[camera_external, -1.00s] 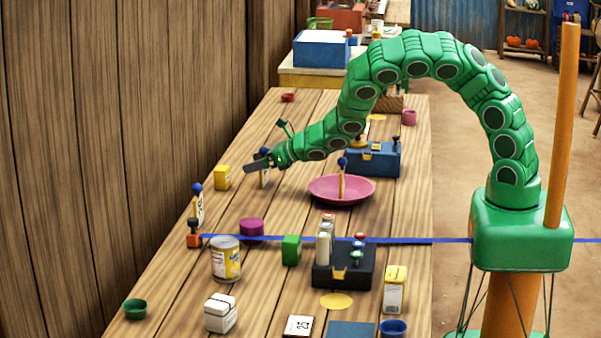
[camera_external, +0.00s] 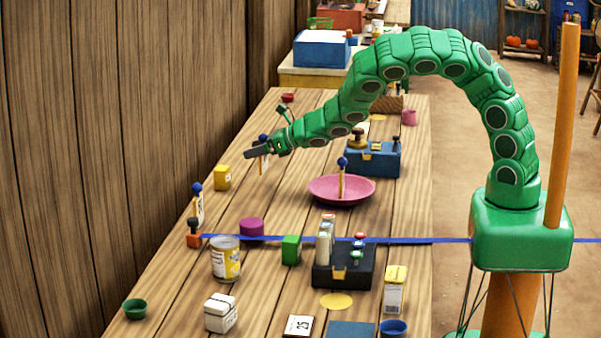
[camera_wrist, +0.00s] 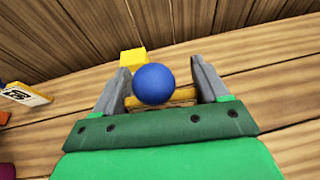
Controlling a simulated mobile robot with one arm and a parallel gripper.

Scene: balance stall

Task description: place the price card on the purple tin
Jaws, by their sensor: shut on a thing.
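My gripper (camera_external: 262,152) is shut on a price card with a round blue knob (camera_wrist: 154,84) on top. In the external view the held card (camera_external: 263,165) shows as a thin pale strip hanging upright below the fingers, its face hidden. It hangs over the far left of the table, apart from the tabletop. Only a sliver of purple shows at the wrist view's lower left edge.
A yellow box (camera_external: 222,178) stands left of my gripper. Another blue-knobbed card (camera_external: 199,206) stands by an orange block (camera_external: 193,239). A pink dish (camera_external: 325,193) with a blue-knobbed stick is to the right. A can (camera_external: 226,260) and green block (camera_external: 291,250) flank the tin's near side.

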